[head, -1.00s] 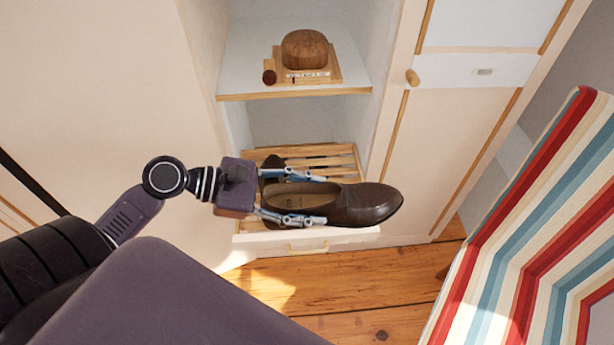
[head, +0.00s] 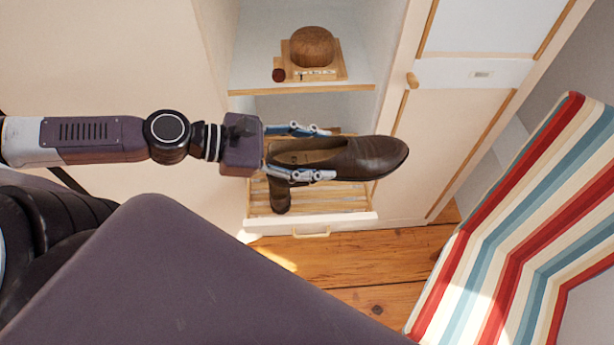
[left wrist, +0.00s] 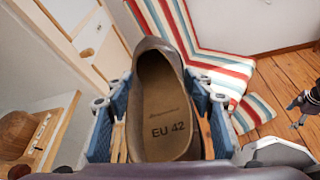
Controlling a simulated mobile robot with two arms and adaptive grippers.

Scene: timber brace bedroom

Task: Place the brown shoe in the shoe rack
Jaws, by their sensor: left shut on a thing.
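My left gripper (head: 310,152) is shut on a brown leather shoe (head: 372,157), with its fingers on either side of the heel part. The shoe is level, sole down, toe pointing right, above the rack. The left wrist view shows its insole (left wrist: 165,120) marked EU 42 between the fingers (left wrist: 162,118). The slatted wooden shoe rack (head: 345,205) is at the bottom of the cabinet, partly hidden by the held shoe. Another brown shoe (head: 281,198) rests on the rack's left side. My right gripper seems to show, cut off, at the left wrist view's right edge (left wrist: 303,108).
Above the rack is a shelf (head: 255,85) with a round wooden object (head: 311,46) on a board. Cabinet doors (head: 455,130) flank the opening. A striped chair (head: 530,220) stands at the right. The rack's right part looks free.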

